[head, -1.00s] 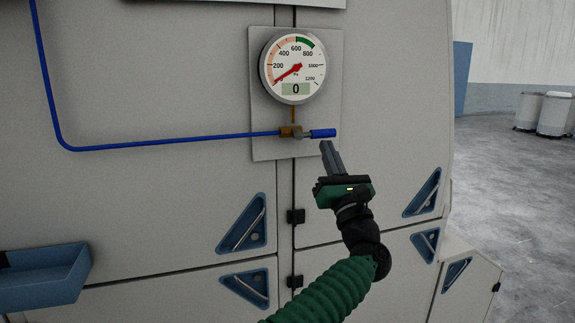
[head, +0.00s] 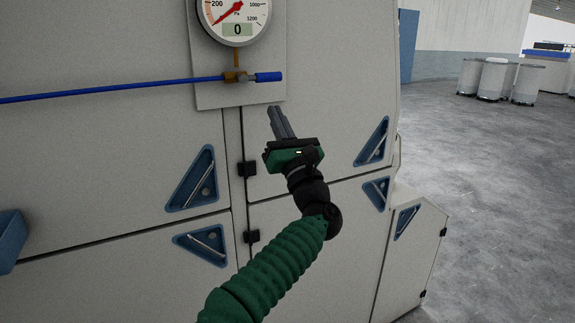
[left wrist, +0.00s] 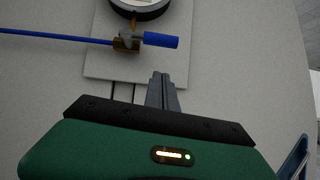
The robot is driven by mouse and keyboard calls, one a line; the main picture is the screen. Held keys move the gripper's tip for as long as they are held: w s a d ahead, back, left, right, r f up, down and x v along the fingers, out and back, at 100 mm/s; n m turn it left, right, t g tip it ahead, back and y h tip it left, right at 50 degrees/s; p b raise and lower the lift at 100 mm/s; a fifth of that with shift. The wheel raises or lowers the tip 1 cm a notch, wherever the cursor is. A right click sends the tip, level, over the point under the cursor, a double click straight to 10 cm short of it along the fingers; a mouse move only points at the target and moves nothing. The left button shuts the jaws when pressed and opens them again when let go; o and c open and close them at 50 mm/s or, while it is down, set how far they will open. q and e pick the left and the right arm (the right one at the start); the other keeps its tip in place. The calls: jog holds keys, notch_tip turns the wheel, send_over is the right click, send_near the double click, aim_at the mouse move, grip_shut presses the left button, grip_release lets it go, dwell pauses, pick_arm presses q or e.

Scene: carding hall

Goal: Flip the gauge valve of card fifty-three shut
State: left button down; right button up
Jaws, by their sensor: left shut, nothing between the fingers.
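The gauge valve is a small brass body (head: 233,77) with a blue handle (head: 268,77) that lies level, pointing right, in line with the blue tube (head: 110,92). The handle also shows in the left wrist view (left wrist: 160,40). The gauge (head: 236,14) above it reads 0; its top is cut off in the head view. My left gripper (head: 273,109) is shut and empty, its fingers pointing up, below the handle and apart from it. In the left wrist view its fingertips (left wrist: 161,76) lie below the handle, over the plate's lower edge. My right gripper is not in view.
The valve sits on a pale mounting plate (head: 210,97) on the machine's grey panels. Recessed blue triangular handles (head: 192,178) and black hinges (head: 246,168) are around my left arm. Open floor (head: 480,200) lies to the right, with pale drums (head: 495,78) at the back.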

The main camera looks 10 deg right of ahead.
pick_arm(q)
jog(key=b+v, duration=0.3)
jog(key=v, duration=0.6)
jog(key=shift+s+d, duration=0.2)
jog(key=shift+d, duration=0.1)
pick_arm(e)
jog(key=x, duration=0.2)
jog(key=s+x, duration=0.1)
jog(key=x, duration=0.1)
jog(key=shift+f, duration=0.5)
pick_arm(q)
jog(key=shift+d, duration=0.1)
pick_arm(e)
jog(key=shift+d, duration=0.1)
